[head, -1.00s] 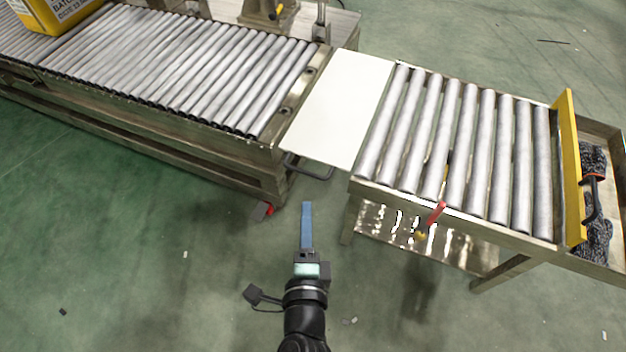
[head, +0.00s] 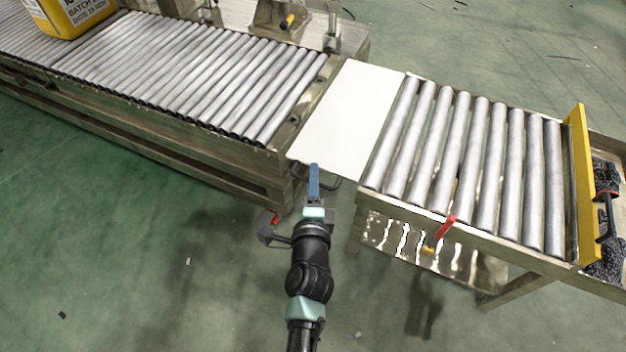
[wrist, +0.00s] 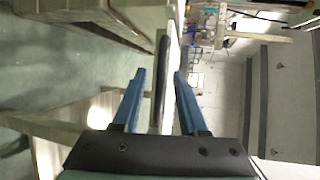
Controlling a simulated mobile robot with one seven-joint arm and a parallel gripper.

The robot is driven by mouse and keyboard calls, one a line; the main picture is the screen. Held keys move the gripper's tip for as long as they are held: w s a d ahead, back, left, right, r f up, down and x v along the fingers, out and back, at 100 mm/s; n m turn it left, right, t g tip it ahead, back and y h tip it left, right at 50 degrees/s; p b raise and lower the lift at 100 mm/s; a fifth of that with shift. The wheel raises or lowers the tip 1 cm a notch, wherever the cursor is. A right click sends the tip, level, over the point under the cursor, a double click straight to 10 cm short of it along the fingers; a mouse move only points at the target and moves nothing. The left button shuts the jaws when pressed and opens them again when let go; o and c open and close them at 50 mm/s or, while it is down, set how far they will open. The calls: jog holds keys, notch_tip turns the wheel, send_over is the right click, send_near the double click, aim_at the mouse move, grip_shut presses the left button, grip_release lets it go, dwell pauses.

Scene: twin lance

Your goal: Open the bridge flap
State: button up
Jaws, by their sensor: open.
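The bridge flap, a flat white plate (head: 345,115), lies level across the gap between the long roller conveyor (head: 190,85) and the short roller table (head: 470,165). A dark handle (head: 333,184) shows under its near edge, partly hidden by my gripper. My gripper (head: 314,168) is at the near left corner of the flap, beside the handle. In the wrist view, my two blue fingers (wrist: 159,74) are apart. The flap (wrist: 171,60) appears edge-on between them, with the dark handle bar (wrist: 161,65) alongside. I cannot tell whether either finger touches it.
A red-handled latch or lever (head: 446,227) sits on the roller table's near side. A yellow stop plate (head: 583,185) stands at its right end, with dark gloves (head: 607,175) beyond. A yellow container (head: 75,15) stands on the conveyor.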

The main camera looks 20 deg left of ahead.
jog(key=shift+c, duration=0.2)
grip_shut()
dwell(1.3)
